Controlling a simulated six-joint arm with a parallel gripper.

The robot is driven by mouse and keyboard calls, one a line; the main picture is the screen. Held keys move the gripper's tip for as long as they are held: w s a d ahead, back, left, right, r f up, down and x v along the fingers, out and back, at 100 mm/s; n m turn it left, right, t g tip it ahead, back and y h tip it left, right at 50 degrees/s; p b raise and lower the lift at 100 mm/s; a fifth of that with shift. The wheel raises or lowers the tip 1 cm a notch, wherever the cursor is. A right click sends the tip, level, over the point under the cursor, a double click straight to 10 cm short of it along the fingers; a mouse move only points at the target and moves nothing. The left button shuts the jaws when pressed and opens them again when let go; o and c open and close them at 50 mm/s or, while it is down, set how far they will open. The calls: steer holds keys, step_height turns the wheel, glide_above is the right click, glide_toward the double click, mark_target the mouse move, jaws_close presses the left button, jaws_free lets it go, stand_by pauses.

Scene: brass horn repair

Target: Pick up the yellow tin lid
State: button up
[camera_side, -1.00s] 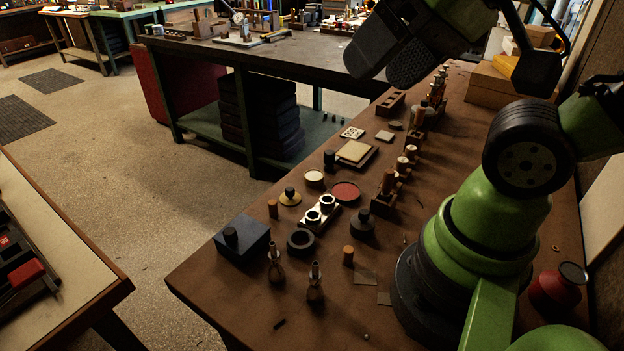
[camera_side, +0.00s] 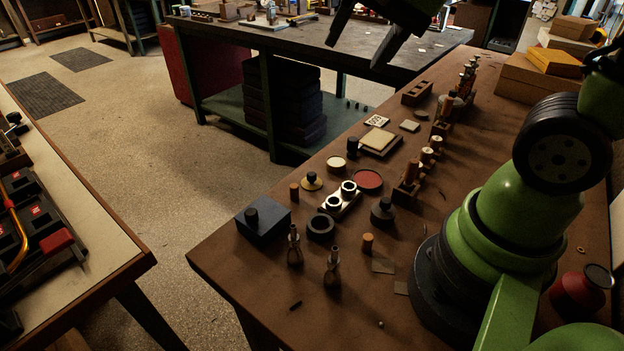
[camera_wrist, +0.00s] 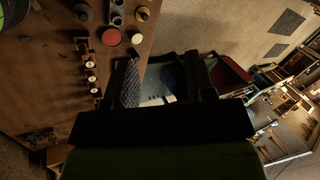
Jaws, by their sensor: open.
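Close around the lid are a red disc (camera_side: 368,180), a cream-topped tin (camera_side: 337,163), the two-ring block (camera_side: 341,202) and a dark blue box (camera_side: 264,221). Two slim metal pieces stand nearer the front edge. A row of wooden-topped pieces (camera_side: 411,176) runs along the bench.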

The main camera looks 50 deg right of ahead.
steer(key=w+d+f+m+g, duration=0.1)
steer(key=w+d+f+m, duration=0.1)
steer(key=w+f+m, duration=0.3)
steer(key=m+g+h, duration=0.1)
steer(key=m+g, duration=0.3)
steer(key=m, duration=1)
glide_above(312, 174)
step_height(312, 174, down, 19)
steer(key=shift+w+a+r, duration=0.1)
steer(key=shift+r, duration=0.1)
steer(key=shift+f, duration=2.8)
steer(key=shift+c, duration=0.5)
jaws_close()
